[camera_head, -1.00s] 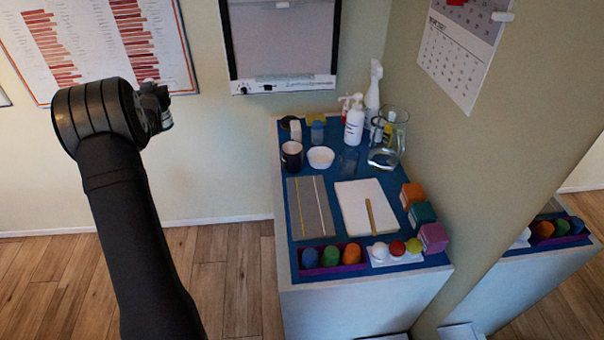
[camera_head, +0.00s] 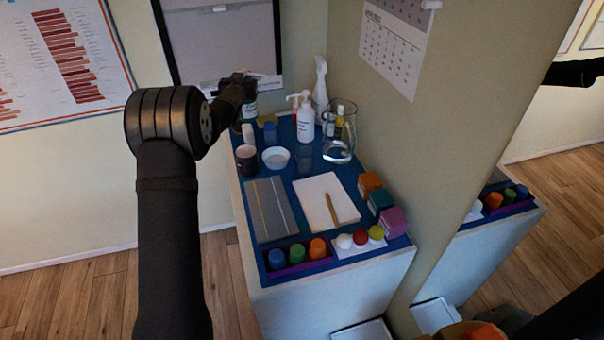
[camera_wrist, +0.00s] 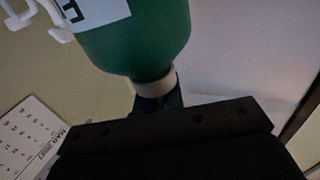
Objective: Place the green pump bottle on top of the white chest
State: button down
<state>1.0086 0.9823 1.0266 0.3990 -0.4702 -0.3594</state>
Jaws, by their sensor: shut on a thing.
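The white chest (camera_head: 345,300) stands against the wall in the head view, its blue top crowded with objects. My gripper (camera_head: 240,84) is over the far left part of the top. It is shut on the neck of the green pump bottle (camera_wrist: 135,35), which fills the upper middle of the wrist view and has a white label and a pale collar. In the head view only a small part of the bottle (camera_head: 249,107) shows below my gripper. Whether its base touches the top is hidden.
A white pump bottle (camera_head: 305,122), a spray bottle (camera_head: 320,90) and a glass jug (camera_head: 340,146) stand right of my gripper. A dark mug (camera_head: 246,160) and white bowl (camera_head: 276,158) are nearer. A framed panel (camera_head: 222,40) hangs behind. A mirror at right reflects the chest.

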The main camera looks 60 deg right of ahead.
jog(key=shift+s+d+m+g+h, duration=0.3)
jog(key=shift+s+d+m+g, duration=0.55)
jog(key=shift+s+d, duration=2.25)
jog(key=shift+s+d+m+g+h, duration=0.4)
jog(key=shift+s+d+g, duration=0.7)
jog(key=shift+s, duration=4.05)
notch_tip(320, 180, down, 15)
jog(key=shift+f, duration=0.1)
jog(key=c, duration=2)
grip_release()
jog(key=shift+a+f, duration=0.1)
jog(key=shift+f, duration=0.1)
jog(key=o, duration=0.4)
jog(key=shift+o, duration=0.2)
jog(key=shift+r, duration=0.1)
